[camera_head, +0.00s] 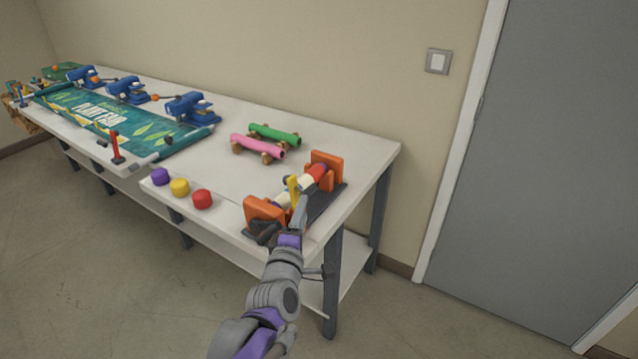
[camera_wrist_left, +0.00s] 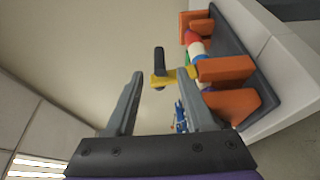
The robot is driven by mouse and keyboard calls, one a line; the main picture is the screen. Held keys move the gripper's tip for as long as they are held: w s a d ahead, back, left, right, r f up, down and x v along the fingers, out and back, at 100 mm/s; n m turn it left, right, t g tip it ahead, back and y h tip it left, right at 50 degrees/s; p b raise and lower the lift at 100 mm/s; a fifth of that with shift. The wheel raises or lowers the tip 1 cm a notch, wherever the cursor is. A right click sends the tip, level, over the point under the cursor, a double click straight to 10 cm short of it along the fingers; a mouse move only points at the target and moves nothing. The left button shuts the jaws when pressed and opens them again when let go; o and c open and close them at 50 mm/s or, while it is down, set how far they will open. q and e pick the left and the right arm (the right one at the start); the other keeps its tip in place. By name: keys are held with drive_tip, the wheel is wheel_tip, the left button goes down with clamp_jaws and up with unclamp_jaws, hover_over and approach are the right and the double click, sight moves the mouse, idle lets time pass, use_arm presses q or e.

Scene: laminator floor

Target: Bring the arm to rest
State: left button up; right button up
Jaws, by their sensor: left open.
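My left gripper (camera_head: 300,212) is open at the front of an orange-ended roller fixture (camera_head: 325,168) on the right end of the table. In the left wrist view its two fingers (camera_wrist_left: 160,76) stand apart. A yellow lever (camera_wrist_left: 181,74) with a black handle (camera_wrist_left: 159,66) appears beyond and partly between the fingertips; I cannot tell whether they touch. The lever also shows in the head view (camera_head: 293,190), partly hidden by the gripper. A roller with red and white parts (camera_head: 317,172) lies between the orange ends. My right gripper is not in view.
The white table (camera_head: 225,160) holds a pink roll (camera_head: 258,146), a green roll (camera_head: 274,133), purple, yellow and red round pieces (camera_head: 202,199), a green banner (camera_head: 120,118) and blue machines (camera_head: 190,106). A grey door (camera_head: 540,150) stands right. The floor left of my arm is clear.

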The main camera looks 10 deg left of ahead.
use_arm(q)
drive_tip(key=s+f+m+g+p, duration=0.3)
drive_tip(key=s+m, duration=0.3)
drive_tip(key=s, duration=0.3)
drive_tip(key=s+a+f+m+g+p, duration=0.1)
drive_tip(key=s+m+g, duration=0.4)
drive_tip(key=s, duration=0.5)
drive_tip(key=s+f+m+g+p, duration=0.4)
drive_tip(key=s+m, duration=0.3)
drive_tip(key=s, duration=0.2)
drive_tip(key=shift+s+a+f+g+h+p, duration=0.3)
drive_tip(key=shift+f+g+p, duration=0.1)
drive_tip(key=shift+p, duration=0.3)
drive_tip(key=shift+r, duration=0.1)
